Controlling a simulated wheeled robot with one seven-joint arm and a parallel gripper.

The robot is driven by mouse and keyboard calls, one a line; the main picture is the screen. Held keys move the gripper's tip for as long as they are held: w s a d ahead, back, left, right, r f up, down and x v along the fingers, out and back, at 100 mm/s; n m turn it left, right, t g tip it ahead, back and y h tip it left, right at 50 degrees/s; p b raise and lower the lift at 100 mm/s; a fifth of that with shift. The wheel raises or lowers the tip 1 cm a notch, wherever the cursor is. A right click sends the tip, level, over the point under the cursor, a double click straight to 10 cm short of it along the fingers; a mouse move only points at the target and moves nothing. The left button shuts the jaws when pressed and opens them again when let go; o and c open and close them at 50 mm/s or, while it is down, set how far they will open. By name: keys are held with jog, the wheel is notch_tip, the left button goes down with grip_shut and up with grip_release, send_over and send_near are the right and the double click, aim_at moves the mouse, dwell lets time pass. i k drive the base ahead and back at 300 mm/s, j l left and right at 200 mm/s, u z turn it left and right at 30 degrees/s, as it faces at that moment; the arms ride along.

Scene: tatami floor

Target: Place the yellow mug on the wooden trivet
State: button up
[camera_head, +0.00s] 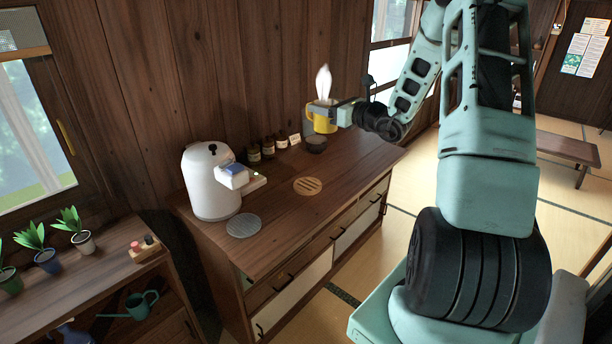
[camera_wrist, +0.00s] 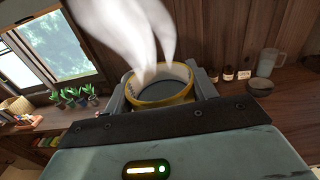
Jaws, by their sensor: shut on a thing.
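The yellow mug (camera_head: 324,121) is held in the air above the back right of the wooden counter, with white steam rising from it. It looks upright. My gripper (camera_head: 333,114) is shut on the mug. In the wrist view, the mug's yellow rim (camera_wrist: 162,84) shows between the fingers, with a dark inside partly veiled by steam. The round wooden trivet (camera_head: 308,186), light brown with slots, lies flat on the counter, left of and below the mug in the head view. Nothing stands on it. The trivet cannot be made out in the wrist view.
A white water boiler (camera_head: 209,182) stands left on the counter, with a round grey mat (camera_head: 243,225) before it. Several small jars (camera_head: 268,149) and a dark bowl (camera_head: 316,143) stand along the back. The counter around the trivet is clear.

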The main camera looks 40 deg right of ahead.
aim_at(305, 182)
jog(key=i+l, duration=0.65)
jog(key=i, duration=0.1)
